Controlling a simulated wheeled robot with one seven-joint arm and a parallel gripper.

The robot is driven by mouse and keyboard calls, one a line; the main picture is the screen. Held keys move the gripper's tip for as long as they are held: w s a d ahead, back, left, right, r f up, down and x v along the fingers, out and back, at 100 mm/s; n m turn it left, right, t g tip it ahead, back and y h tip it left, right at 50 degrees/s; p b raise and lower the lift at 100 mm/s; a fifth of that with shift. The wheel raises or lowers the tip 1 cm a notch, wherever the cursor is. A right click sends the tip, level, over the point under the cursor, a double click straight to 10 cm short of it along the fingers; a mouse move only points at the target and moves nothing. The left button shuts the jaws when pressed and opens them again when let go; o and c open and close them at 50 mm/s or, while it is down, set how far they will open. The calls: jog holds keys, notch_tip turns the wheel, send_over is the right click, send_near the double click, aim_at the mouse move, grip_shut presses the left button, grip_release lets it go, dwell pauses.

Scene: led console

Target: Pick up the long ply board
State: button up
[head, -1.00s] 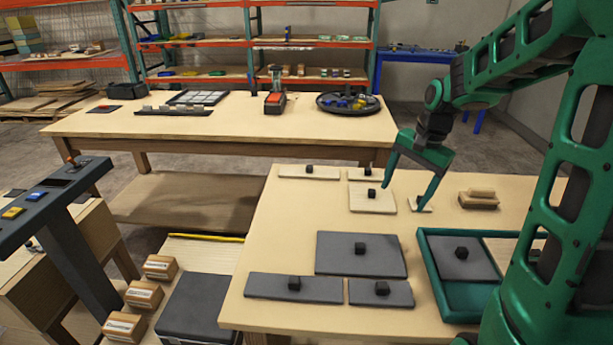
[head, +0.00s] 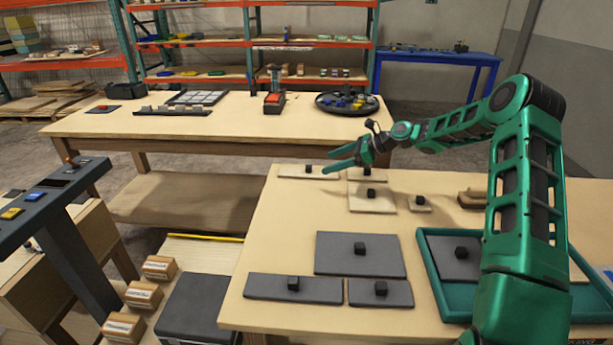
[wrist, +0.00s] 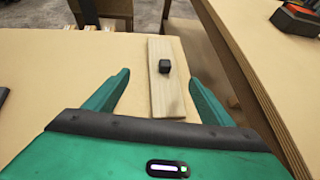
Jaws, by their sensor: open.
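The long ply board (head: 293,171) is a thin, pale wooden strip with a black cube-shaped knob (head: 308,169) on top. It lies flat at the far left edge of the near table. In the wrist view the board (wrist: 166,95) runs lengthwise away from me, with its knob (wrist: 166,67) beyond the fingertips. My gripper (head: 341,161) is open and empty, above the table near the board's right end. In the wrist view the board lies between my gripper's (wrist: 158,80) spread fingers, nearer the right one.
Smaller ply pieces with knobs (head: 372,199) lie right of the board. Grey plates (head: 345,264) lie nearer, and a green tray (head: 436,298) stands at right. Another table (head: 230,125) stands behind, across a gap.

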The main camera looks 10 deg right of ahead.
aim_at(308, 172)
jog(key=shift+w+a, duration=0.15)
jog(key=shift+w, duration=0.3)
jog(key=x, duration=1)
jog(key=shift+w+a+f, duration=0.1)
jog(key=shift+w+f, duration=0.05)
jog(key=shift+f, duration=0.05)
jog(key=shift+c, duration=0.4)
jog(key=c, duration=1.1)
